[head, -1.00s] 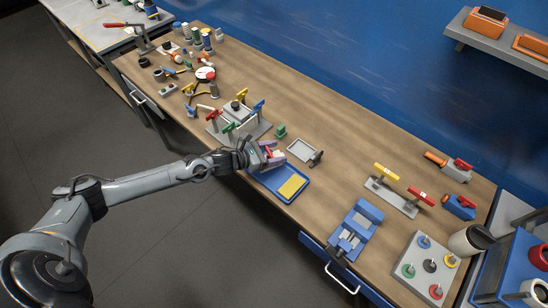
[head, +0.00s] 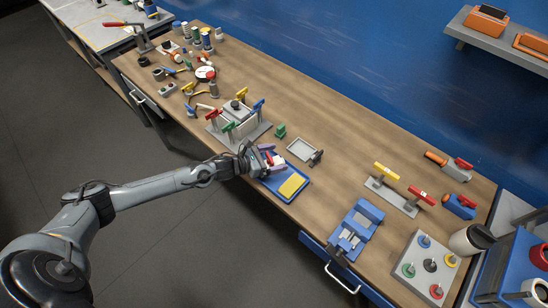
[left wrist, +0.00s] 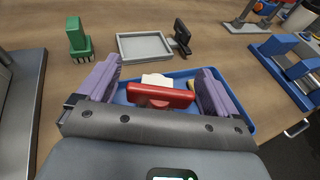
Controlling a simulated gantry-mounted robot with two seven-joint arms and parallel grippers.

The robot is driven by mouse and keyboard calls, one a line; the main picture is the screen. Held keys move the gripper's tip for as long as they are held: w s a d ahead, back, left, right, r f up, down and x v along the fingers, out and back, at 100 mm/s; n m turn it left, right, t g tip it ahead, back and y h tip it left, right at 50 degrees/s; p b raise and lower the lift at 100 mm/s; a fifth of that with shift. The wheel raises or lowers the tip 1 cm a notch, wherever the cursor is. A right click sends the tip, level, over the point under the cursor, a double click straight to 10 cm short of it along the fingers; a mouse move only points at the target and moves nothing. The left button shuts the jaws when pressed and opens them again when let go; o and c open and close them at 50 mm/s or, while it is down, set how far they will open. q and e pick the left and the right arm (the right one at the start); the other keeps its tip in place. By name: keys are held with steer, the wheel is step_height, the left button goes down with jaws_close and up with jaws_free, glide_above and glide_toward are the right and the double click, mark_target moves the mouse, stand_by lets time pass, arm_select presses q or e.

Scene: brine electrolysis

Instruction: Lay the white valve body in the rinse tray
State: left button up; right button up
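The white valve body (head: 279,160) with its red handle (head: 270,158) is at the upper left end of the blue tray (head: 302,197). In the left wrist view the white body (left wrist: 157,80) shows behind the red handle (left wrist: 160,96), inside the outline of the blue tray (left wrist: 243,113). My left gripper (head: 264,158) has its purple fingers spread on either side of the valve, with a visible gap on the left side; the right side is too close to tell. The valve's underside is hidden. My right gripper is not in view.
A yellow sponge-like block (head: 292,185) lies in the blue tray. Behind it are a shallow grey tray (head: 290,147), a black stand (head: 316,158) and a green brush-like block (head: 280,131). A grey fixture (head: 258,131) stands left of the gripper. Bare bench lies right of the tray.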

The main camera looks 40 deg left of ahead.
arm_select(q)
steer(key=shift+s+a+r, duration=0.1)
steer(key=shift+r, duration=0.15)
steer(key=p+v, duration=0.1)
steer(key=v, duration=1)
steer(key=s+d+f+n+g+y, duration=0.1)
steer(key=s+d+f+n+y, duration=0.15)
steer(key=d+n, duration=0.55)
steer(key=s+d+f+n+g+y, duration=0.1)
steer(key=s+d+n+y, duration=0.2)
steer(key=n, duration=0.8)
steer(key=s+d+r+n+g, duration=0.2)
steer(key=s+d+n+g, duration=0.1)
steer(key=s+n, duration=0.4)
steer(key=s+d+r+n+g, duration=0.2)
steer(key=s+n, duration=0.5)
steer(key=n, duration=0.6)
steer(key=d+g, duration=0.1)
steer(key=g, duration=0.1)
steer(key=shift+s+r+g+y, duration=0.15)
steer(key=shift+s+g+y, duration=0.15)
steer(key=shift+s+y, duration=0.1)
